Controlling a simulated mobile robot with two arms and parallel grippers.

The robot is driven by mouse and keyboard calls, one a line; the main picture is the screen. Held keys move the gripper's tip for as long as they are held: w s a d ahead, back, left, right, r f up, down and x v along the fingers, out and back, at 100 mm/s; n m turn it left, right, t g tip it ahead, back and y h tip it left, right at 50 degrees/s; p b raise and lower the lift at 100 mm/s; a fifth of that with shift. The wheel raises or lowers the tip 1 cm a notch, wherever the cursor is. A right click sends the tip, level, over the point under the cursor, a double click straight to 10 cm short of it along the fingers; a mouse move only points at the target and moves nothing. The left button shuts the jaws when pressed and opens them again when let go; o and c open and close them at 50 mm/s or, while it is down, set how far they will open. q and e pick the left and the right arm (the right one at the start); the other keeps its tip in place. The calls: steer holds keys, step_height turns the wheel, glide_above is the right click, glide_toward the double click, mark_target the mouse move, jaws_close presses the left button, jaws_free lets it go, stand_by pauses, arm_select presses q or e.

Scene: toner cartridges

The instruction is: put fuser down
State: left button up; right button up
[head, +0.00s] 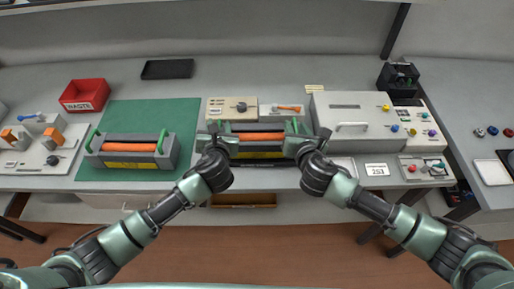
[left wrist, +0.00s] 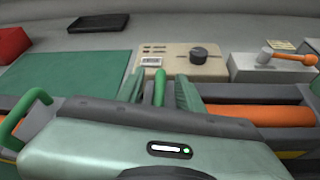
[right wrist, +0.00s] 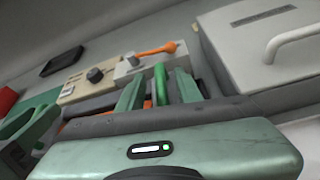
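A grey fuser with an orange roller (head: 258,137), a yellow strip and green end handles is at the middle of the bench, between my two grippers. My left gripper (head: 217,136) is at its left handle. In the left wrist view that green handle (left wrist: 160,86) stands between the spread fingers, with gaps on both sides. My right gripper (head: 310,137) is at the right handle. In the right wrist view the handle (right wrist: 160,84) likewise stands between spread fingers. I cannot tell whether the fuser rests fully on the surface. A second, similar fuser (head: 130,148) lies on the green mat (head: 170,112).
A red waste bin (head: 85,95) and a black tray (head: 167,69) are at back left. A beige panel with a knob (head: 232,107) is just behind the middle fuser. A large grey unit with a handle (head: 352,112) stands close to its right. The mat's back part is clear.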

arm_select(q)
steer(key=shift+s+d+r, duration=0.1)
steer(key=shift+s, duration=0.2)
arm_select(e)
steer(key=shift+s, duration=0.15)
arm_select(q)
steer(key=v, duration=1.1)
steer(key=shift+s, duration=0.15)
arm_select(e)
steer(key=v, duration=1.1)
steer(key=shift+s, duration=0.3)
